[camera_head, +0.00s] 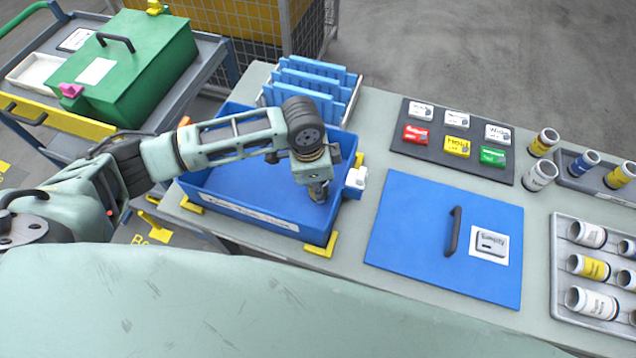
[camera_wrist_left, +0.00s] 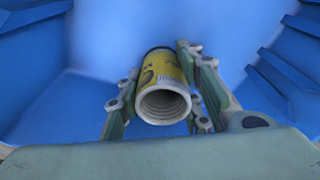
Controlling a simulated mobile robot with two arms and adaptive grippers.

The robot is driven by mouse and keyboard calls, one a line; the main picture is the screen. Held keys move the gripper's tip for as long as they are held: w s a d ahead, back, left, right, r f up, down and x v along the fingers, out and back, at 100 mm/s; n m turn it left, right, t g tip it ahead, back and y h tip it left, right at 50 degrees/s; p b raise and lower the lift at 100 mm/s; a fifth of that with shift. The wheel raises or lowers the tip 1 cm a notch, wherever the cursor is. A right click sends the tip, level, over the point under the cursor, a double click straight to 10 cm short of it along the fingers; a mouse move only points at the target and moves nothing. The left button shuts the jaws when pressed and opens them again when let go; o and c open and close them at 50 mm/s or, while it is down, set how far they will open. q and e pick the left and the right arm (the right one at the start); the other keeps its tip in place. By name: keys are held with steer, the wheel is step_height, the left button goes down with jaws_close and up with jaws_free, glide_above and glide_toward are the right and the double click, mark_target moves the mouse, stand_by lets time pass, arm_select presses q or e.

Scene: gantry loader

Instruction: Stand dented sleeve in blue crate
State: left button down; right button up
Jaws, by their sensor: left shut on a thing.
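The blue crate (camera_head: 225,212) stands open on the bench between yellow corner brackets. My left gripper (camera_head: 318,190) points down into its right part. In the left wrist view, the left gripper (camera_wrist_left: 163,105) is shut on a yellow-labelled sleeve (camera_wrist_left: 165,72), fingers on both sides. Its white open end faces the camera and its dark far end points to the blue crate floor. No dent shows on the visible side. I cannot tell whether the sleeve touches the floor. In the head view it is mostly hidden by the gripper. My right gripper is out of view.
A blue lid (camera_head: 415,225) with a black handle lies right of the crate. A blue slotted rack (camera_head: 310,82) stands behind it. A green box (camera_head: 125,65) sits on a cart at left.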

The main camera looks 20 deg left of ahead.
arm_select(q)
steer(key=c, duration=1.2)
jaws_free()
steer(key=shift+f, duration=0.1)
steer(key=r, duration=0.4)
steer(key=a+r, duration=0.1)
steer(key=r, duration=0.3)
steer(key=r+b, duration=0.1)
steer(key=r, duration=0.3)
steer(key=shift+s+a+r, duration=0.1)
steer(key=shift+s+a, duration=0.05)
steer(key=shift+s, duration=0.15)
